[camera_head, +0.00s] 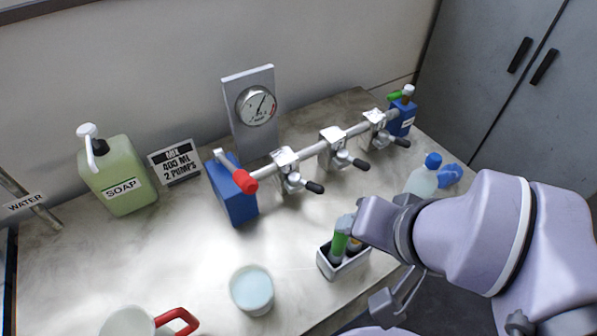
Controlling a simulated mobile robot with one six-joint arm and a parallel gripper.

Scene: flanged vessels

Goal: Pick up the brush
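A small white holder (343,268) stands near the table's front edge. A green handle (338,246) stands upright in it, beside a second item with a yellowish part (353,245). The green one may be the brush; no bristles show. My gripper (347,224) is at the top of the green handle, coming from the right. Its fingers are small and partly hidden, so I cannot tell whether they are open, touching or shut on the handle.
A white cup (252,290) and a red-handled vessel (130,324) stand left of the holder. Behind is a pipe (318,150) with several clamps between blue blocks. A soap bottle (120,180) is at left.

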